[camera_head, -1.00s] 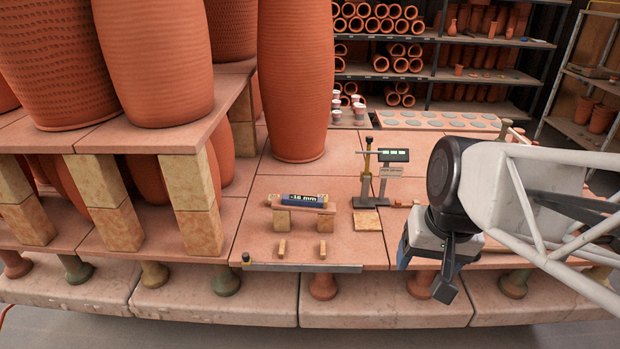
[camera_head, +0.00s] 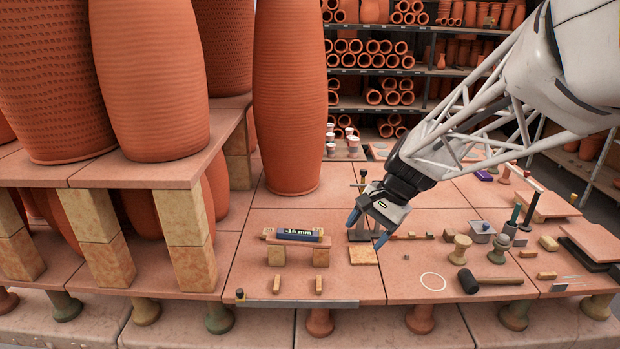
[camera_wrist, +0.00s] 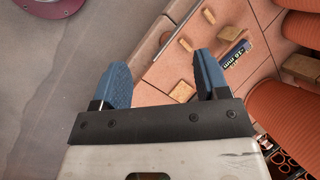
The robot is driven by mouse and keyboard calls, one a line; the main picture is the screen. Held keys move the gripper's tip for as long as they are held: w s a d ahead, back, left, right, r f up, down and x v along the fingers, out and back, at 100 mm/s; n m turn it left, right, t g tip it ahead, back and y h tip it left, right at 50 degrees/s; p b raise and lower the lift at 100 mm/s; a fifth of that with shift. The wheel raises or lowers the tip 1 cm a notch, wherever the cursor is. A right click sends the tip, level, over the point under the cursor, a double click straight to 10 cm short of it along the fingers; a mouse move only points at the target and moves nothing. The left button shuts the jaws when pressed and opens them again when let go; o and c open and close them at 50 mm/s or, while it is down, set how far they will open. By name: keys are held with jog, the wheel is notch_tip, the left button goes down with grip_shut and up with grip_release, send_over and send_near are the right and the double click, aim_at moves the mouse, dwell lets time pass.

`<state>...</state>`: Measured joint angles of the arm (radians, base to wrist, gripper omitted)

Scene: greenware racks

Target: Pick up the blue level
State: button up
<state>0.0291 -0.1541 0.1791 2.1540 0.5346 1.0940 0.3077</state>
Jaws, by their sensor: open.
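The blue level (camera_head: 297,235) is a short dark blue bar with a "-16 mm" label. It lies across a small bridge made of a thin slab on two tan blocks (camera_head: 277,256), left of my gripper. It also shows in the wrist view (camera_wrist: 234,53), up and to the right of the fingers. My gripper (camera_head: 366,231) is open and empty, with two blue fingers spread apart, to the right of the level and apart from it. In the wrist view, my gripper (camera_wrist: 163,66) has nothing between its fingers.
A tall clay vase (camera_head: 291,100) stands behind the level. A dark stand (camera_head: 362,190) is partly hidden behind my gripper. Two small tan pegs (camera_head: 276,284) lie in front of the bridge, near a metal strip (camera_head: 290,303). A mallet (camera_head: 490,282) lies at right.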

jog(key=w+a+f+m+y, duration=0.25)
jog(key=w+f, duration=0.25)
jog(key=w, duration=0.4)
jog(key=w+a+f+m+y, duration=0.1)
jog(key=w+f+m+y, duration=0.2)
jog(key=w, duration=0.6)
jog(key=m+y, duration=0.3)
jog(key=m, duration=0.3)
send_near(308, 233)
jog(key=shift+a+n+t, duration=0.25)
jog(key=shift+a+t, duration=0.05)
jog(key=shift+a, duration=0.25)
jog(key=shift+s+a+f, duration=0.1)
jog(key=shift+h+x, duration=0.25)
jog(key=shift+x, duration=0.9)
jog(key=shift+a+f, duration=0.1)
jog(key=shift+a, duration=0.05)
jog(key=shift+x, duration=2.45)
jog(key=shift+c, duration=0.5)
